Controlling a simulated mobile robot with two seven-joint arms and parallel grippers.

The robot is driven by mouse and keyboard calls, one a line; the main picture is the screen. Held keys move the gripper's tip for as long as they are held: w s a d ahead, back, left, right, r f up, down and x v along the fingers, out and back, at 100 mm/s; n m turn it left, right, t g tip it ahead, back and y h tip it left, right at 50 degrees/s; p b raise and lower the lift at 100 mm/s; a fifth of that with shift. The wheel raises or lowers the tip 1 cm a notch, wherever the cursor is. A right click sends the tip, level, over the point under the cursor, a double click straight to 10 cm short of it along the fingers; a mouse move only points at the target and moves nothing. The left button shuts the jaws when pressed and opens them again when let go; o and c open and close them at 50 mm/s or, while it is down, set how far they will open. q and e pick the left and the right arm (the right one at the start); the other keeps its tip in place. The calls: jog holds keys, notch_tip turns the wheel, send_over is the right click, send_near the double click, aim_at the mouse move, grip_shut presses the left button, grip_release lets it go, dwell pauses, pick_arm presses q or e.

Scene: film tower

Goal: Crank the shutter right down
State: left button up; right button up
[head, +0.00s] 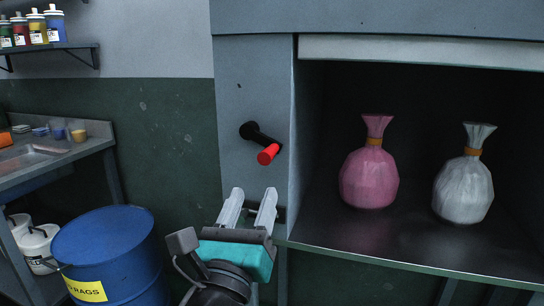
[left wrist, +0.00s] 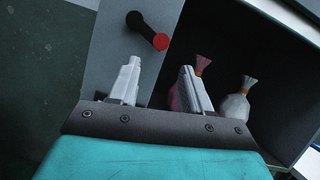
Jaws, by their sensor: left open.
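The crank (head: 262,140) is a black arm with a red handle (head: 268,154), fixed on the grey side panel of the cabinet. It also shows in the left wrist view, where the red handle (left wrist: 160,41) is above and beyond the fingers. The pale shutter (head: 420,50) shows as a narrow strip at the top of the cabinet opening; the opening below it is uncovered. My left gripper (head: 249,204) is open and empty, below the red handle and apart from it, fingers pointing up toward it. My right gripper is not in view.
A pink bag (head: 369,175) and a white bag (head: 464,188) stand on the cabinet floor (head: 400,245). A blue barrel (head: 105,245) stands at the lower left, near a side counter (head: 60,160). A shelf (head: 50,47) with bottles hangs at upper left.

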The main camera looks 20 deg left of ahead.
aim_at(265, 164)
pick_arm(q)
jog(key=x, duration=1.1)
jog(key=shift+p, duration=0.35)
grip_shut()
